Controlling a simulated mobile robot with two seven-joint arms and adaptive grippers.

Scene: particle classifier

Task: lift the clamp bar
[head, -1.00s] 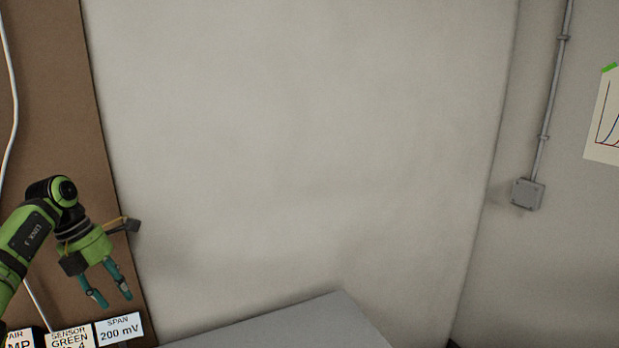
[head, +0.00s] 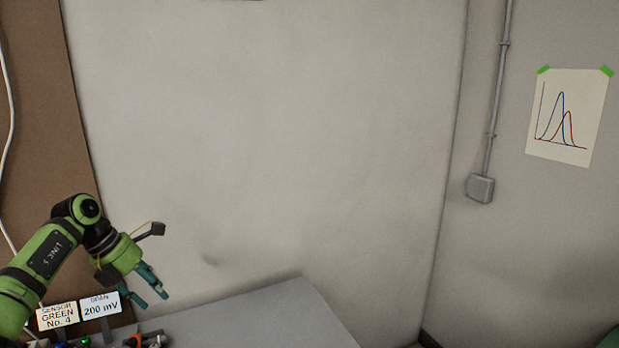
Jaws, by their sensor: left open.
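My left gripper (head: 154,299) is at the lower left, green with teal fingers. Its fingers are apart and point down and to the right, with nothing seen between them. It is near the left end of a grey surface (head: 255,322). I cannot make out the clamp bar in this view. A small orange and dark object (head: 140,340) shows at the bottom edge below the gripper, cut off by the frame, and I cannot tell what it is. My right gripper is not in view.
Labels reading "SENSOR GREEN No. 4" (head: 58,316) and "200 mV" (head: 101,307) stand beside the gripper. A brown board (head: 40,120) is at the left. A chart (head: 567,118) and a conduit box (head: 480,188) are on the right wall. The visible grey surface is mostly bare.

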